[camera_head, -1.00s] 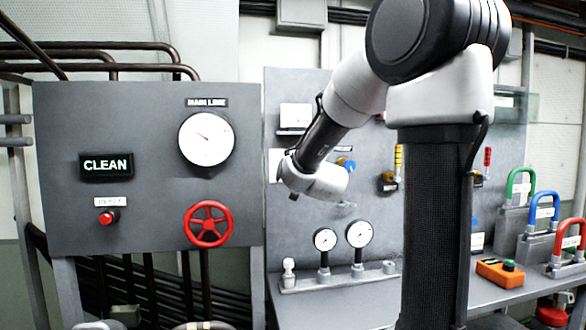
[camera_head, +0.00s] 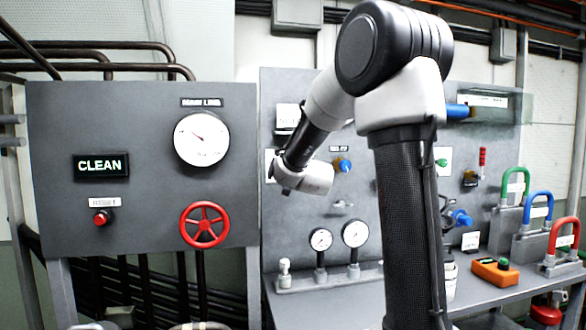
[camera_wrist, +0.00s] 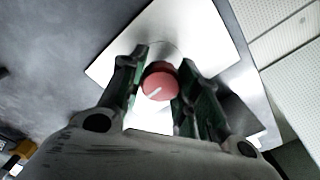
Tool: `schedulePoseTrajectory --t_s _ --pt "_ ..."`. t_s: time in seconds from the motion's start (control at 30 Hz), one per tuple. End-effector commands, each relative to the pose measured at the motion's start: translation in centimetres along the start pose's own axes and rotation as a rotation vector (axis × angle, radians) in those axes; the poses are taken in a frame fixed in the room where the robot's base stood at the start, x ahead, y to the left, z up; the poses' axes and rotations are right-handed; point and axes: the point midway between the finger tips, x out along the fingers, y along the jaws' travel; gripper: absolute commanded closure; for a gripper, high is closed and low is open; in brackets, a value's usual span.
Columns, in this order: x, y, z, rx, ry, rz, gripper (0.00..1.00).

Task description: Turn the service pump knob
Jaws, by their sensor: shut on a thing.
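A round red knob (camera_wrist: 160,82) with a white pointer line sits in front of a white plate (camera_wrist: 205,35) on the grey panel, in the wrist view. My gripper (camera_wrist: 164,78) has its two green-lined fingers on either side of the knob and is shut on it. The pointer line runs diagonally, from lower left to upper right. In the head view my wrist is up against the left part of the middle panel, by a white plate, and the knob and fingertips are hidden there. I cannot read a label on the knob's plate.
A red handwheel (camera_head: 204,225), a large gauge (camera_head: 201,139) and a CLEAN display (camera_head: 101,166) are on the left panel. Two small gauges (camera_head: 355,234) stand below my wrist. A blue knob (camera_head: 343,165) is just right of it. Coloured padlock shapes (camera_head: 538,209) stand at the right.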

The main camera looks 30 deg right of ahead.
Motion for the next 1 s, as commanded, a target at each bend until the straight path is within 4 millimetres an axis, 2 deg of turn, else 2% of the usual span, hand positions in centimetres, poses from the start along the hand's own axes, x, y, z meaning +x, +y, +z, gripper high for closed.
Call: schedulePoseTrajectory --t_s 0.27,0.47,1.0 --pt "-0.02 0.04 0.02 -0.032 0.0 0.001 0.91" --pt "-0.02 0.04 0.03 -0.131 -0.001 0.001 0.91" --pt "-0.03 -0.04 0.08 -0.62 -0.002 0.001 0.91"
